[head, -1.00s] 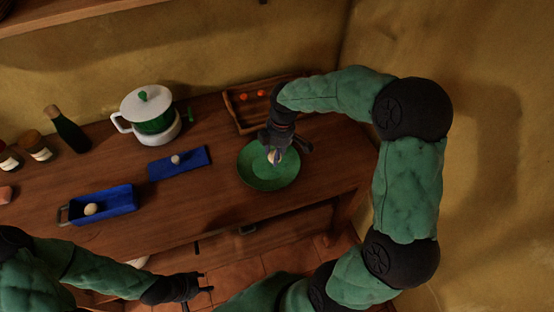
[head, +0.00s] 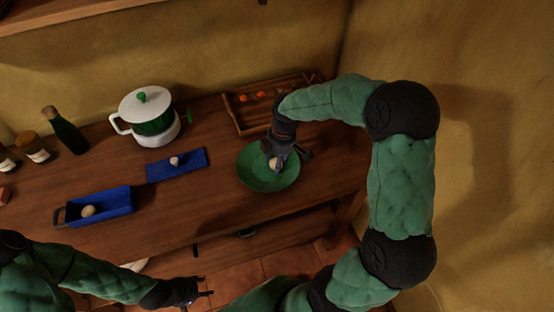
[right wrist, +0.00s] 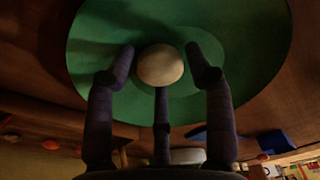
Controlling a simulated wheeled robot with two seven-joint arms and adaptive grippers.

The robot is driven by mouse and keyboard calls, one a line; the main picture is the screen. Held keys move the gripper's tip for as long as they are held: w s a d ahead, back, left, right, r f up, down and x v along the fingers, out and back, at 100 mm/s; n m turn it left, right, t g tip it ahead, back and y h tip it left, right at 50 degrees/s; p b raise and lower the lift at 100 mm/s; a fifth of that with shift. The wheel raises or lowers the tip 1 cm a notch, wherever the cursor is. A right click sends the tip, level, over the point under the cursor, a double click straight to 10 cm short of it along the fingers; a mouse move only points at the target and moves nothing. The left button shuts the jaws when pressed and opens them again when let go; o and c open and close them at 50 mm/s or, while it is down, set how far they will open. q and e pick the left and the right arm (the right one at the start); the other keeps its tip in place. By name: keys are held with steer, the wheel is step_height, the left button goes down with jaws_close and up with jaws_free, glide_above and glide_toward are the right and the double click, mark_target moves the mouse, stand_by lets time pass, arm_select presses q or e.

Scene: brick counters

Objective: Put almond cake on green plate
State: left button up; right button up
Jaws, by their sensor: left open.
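A pale round cake (head: 274,163), which I take for the almond cake, is at the green plate (head: 255,181). It also shows in the right wrist view (right wrist: 160,65) against the plate's green surface. My right gripper (head: 279,160) is over the plate with its fingers around the cake. In the right wrist view small gaps show between the fingertips and the cake, so the gripper looks open. My left gripper (head: 207,293) is open and empty, low in front of the counter.
Similar pale round pieces sit on a blue board (head: 160,168) and in a blue tray (head: 112,212). A white and green pot (head: 143,104), a bottle (head: 68,134) and jars stand left. A wooden tray (head: 240,126) with orange items is behind the plate.

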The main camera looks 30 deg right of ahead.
step_height(320, 180, up, 12)
steer(key=d+p, duration=0.1)
steer(key=p, duration=0.2)
steer(key=shift+s+r+p, duration=0.15)
steer(key=shift+s+p, duration=0.15)
steer(key=shift+p, duration=0.05)
steer(key=shift+d, duration=0.1)
steer(key=shift+r, duration=0.1)
